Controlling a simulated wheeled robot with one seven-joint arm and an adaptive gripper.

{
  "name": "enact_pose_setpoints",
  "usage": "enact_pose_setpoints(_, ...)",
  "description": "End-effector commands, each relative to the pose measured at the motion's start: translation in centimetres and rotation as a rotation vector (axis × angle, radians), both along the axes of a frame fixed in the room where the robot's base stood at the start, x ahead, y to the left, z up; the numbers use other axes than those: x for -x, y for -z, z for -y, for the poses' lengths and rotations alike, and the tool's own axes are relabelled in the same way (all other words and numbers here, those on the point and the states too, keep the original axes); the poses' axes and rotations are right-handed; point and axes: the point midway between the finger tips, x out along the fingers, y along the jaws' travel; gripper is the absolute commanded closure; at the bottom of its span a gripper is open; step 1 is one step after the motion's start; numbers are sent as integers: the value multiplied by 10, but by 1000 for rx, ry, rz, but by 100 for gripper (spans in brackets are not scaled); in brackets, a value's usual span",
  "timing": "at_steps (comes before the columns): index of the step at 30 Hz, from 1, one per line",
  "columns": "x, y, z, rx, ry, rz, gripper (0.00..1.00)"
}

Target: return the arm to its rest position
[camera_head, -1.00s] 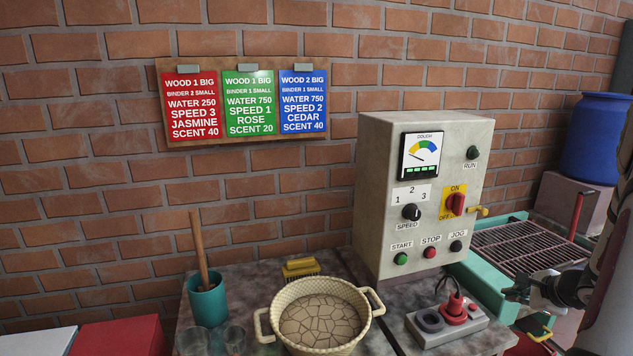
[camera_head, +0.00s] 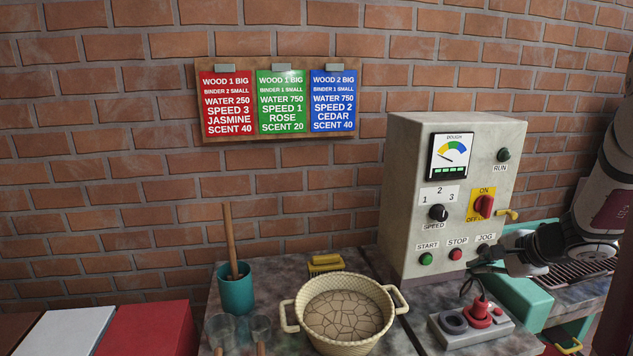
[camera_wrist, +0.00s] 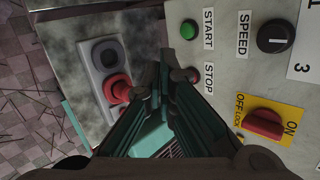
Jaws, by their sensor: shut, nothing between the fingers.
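My gripper (camera_head: 484,262) is at the right of the head view, in front of the lower right of the grey control box (camera_head: 404,170). It is shut and empty. In the wrist view its dark fingers (camera_wrist: 170,78) come together between the control panel and the red plug. My arm comes in from the right edge and hides part of the green-framed grill tray. The gripper covers the JOG button in the head view. I cannot tell whether it touches the box.
A socket block (camera_head: 450,328) with a red plug (camera_head: 479,311) and cable stands below my gripper. A cream basket (camera_head: 287,318) of cracked dough, a teal cup (camera_head: 236,291) with a stick, a yellow brush (camera_head: 326,263) and glasses are left. A recipe board (camera_head: 275,139) hangs on the brick wall.

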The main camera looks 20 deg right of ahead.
Motion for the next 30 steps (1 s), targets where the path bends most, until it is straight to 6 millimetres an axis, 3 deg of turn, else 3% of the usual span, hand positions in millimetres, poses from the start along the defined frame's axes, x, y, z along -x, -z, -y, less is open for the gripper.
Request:
enact_pose_setpoints(3,-15,-38,-75,85,-228,-16,100)
enact_pose_setpoints(7,-9,-71,-157,192,-482,-47,100)
enact_pose_setpoints(12,25,-98,-246,353,-790,-93,100)
enact_pose_setpoints(15,53,-110,-285,462,-954,-118,100)
enact_pose_setpoints(21,118,-122,-333,709,-1238,-167,100)
enact_pose_setpoints(25,153,-125,-343,869,-1366,-189,100)
enact_pose_setpoints(30,178,-127,-343,1011,-1450,-206,100)
